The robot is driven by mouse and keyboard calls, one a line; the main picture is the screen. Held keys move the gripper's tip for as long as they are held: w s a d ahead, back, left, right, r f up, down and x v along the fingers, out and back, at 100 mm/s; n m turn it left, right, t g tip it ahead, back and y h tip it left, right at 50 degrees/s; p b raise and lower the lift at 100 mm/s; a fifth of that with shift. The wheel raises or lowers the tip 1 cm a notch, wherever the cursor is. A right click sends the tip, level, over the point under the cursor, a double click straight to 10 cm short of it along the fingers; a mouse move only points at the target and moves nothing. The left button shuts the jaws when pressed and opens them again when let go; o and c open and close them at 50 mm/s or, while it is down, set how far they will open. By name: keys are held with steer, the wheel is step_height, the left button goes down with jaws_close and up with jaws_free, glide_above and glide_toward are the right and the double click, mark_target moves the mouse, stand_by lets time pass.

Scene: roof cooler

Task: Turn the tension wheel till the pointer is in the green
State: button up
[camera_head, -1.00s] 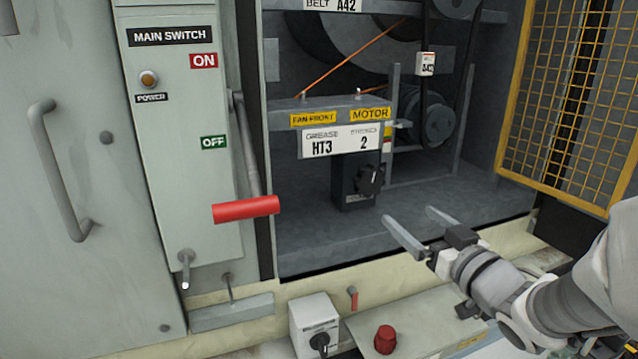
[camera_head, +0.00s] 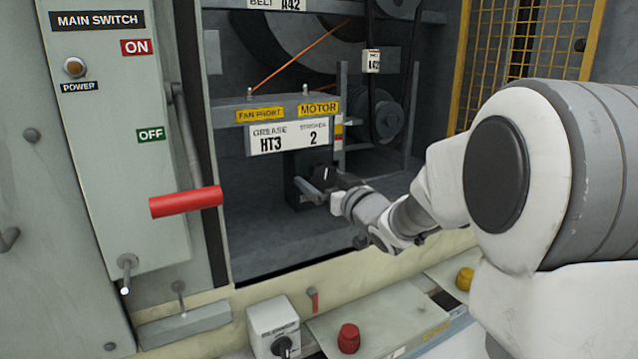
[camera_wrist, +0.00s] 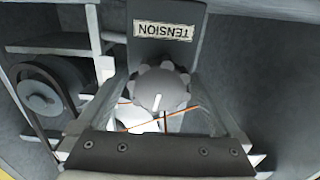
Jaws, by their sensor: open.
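The tension wheel is a dark lobed knob (camera_head: 326,174) on a dark box under the HT3 label. In the wrist view the wheel (camera_wrist: 161,88) has a white mark and sits below an upside-down TENSION label (camera_wrist: 164,30). My gripper (camera_head: 318,186) is open, its fingers on either side of the wheel; I cannot tell whether they touch it. A small coloured scale (camera_head: 338,131) stands right of the HT3 label, with a pale pointer (camera_head: 348,123) near its upper part. The exact colour it marks is too small to read.
The open cabinet has a front sill (camera_head: 290,277) below my arm. A red-handled lever (camera_head: 186,201) projects at the left. A yellow mesh door (camera_head: 525,45) stands at the right. A red knob (camera_head: 348,338) and a yellow knob (camera_head: 464,279) rise in front.

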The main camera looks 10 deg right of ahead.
steer(key=c, duration=1.3)
steer(key=shift+o, duration=0.2)
